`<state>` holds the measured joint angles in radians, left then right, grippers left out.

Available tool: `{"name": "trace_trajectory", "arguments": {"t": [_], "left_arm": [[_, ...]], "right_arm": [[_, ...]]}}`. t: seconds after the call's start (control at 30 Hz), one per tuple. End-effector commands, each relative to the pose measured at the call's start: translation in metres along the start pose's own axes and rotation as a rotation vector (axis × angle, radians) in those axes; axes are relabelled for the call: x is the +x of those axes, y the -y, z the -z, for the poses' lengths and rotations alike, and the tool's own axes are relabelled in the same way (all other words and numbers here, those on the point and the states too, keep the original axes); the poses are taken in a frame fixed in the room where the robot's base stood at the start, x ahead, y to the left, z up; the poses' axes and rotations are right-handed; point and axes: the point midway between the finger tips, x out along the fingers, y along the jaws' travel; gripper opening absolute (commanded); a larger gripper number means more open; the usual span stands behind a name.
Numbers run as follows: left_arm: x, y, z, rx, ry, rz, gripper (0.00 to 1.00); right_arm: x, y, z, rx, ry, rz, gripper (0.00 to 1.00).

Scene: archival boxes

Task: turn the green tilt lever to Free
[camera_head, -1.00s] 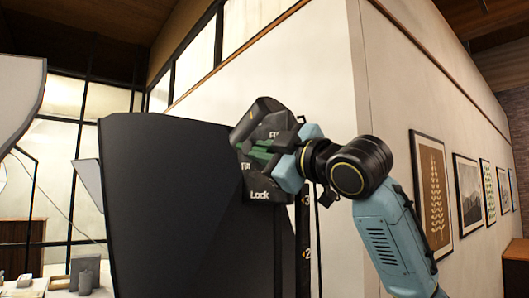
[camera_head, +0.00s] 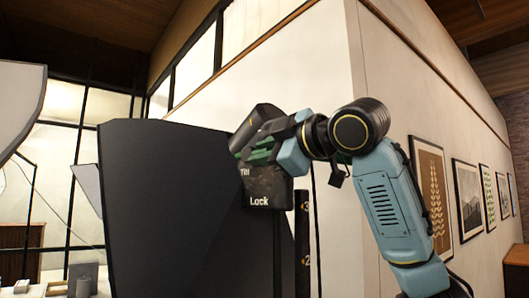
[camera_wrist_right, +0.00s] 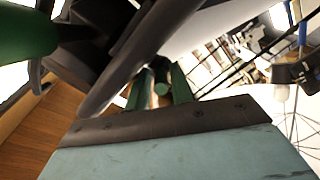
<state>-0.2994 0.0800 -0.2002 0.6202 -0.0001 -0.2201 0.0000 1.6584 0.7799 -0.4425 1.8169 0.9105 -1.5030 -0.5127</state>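The green tilt lever (camera_head: 262,156) shows in the head view on a black lever head (camera_head: 262,188) at the top right of a large dark panel. "Lock" is readable low on the head, and a partly covered label sits at its left. My right gripper (camera_head: 270,142) is at the lever from the right, its fingers over the upper part of the head. My left gripper is out of view.
The dark panel (camera_head: 180,215) stands left of and below the lever head. A black upright post with numbers (camera_head: 302,240) stands below my right wrist. A pale wall (camera_head: 310,95) with framed pictures (camera_head: 433,190) runs behind my arm.

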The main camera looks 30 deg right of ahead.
Motion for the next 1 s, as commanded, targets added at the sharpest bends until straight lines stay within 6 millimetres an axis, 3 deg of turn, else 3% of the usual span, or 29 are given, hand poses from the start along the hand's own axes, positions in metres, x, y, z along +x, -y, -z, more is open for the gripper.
{"name": "trace_trajectory", "arguments": {"t": [0.2,0.33,0.7,1.0], "left_arm": [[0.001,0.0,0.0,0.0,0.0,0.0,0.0],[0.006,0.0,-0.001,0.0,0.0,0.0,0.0],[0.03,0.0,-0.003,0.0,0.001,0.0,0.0],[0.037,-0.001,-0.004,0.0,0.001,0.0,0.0]], "right_arm": [[-0.002,0.0,0.0,0.0,0.0,-0.001,0.22],[-0.014,0.0,-0.001,0.0,-0.002,-0.003,0.22],[-0.095,0.001,-0.001,0.0,-0.002,-0.005,0.22],[-0.132,0.0,0.0,-0.001,-0.001,-0.001,0.22]]}}
